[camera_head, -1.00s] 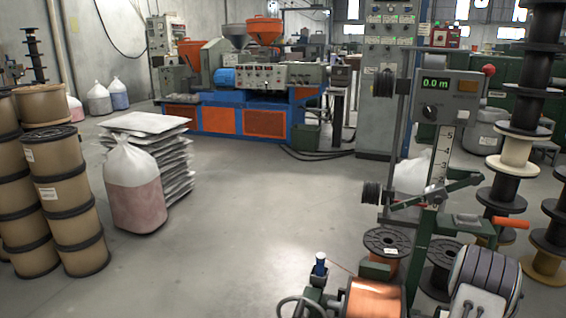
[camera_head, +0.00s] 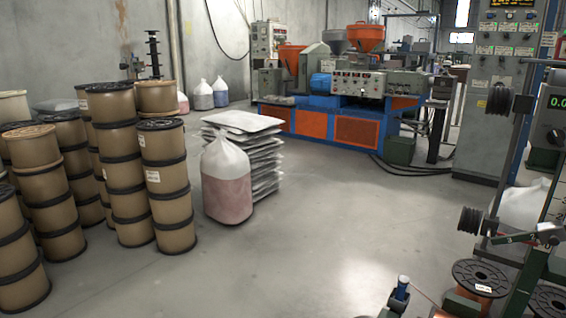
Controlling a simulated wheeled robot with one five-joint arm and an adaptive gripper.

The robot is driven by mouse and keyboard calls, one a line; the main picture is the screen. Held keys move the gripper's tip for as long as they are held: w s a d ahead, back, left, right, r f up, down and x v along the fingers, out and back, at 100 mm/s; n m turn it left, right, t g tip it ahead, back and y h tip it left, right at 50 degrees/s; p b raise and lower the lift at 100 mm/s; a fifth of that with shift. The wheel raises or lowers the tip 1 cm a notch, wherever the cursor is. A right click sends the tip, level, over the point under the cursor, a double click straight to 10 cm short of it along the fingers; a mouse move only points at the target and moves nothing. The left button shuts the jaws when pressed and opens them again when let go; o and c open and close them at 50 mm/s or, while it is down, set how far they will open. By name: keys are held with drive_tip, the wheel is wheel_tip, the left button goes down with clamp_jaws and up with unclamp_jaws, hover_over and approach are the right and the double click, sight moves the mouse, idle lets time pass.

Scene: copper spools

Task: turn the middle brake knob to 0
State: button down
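No brake knob can be made out in the head view. A machine with a green frame (camera_head: 538,272) stands at the right edge, cut off by the picture. Its grey display box (camera_head: 548,125) shows only the start of a green reading. A black-flanged copper spool (camera_head: 481,279) sits low at the right, beside a small blue-topped post (camera_head: 400,290). My gripper is not in view.
Stacks of brown spools (camera_head: 166,170) fill the left. A clear bag of pink pellets (camera_head: 227,180) stands by a pile of white sacks (camera_head: 245,123). A blue and orange extruder (camera_head: 335,120) is at the back. The middle floor (camera_head: 320,230) is clear.

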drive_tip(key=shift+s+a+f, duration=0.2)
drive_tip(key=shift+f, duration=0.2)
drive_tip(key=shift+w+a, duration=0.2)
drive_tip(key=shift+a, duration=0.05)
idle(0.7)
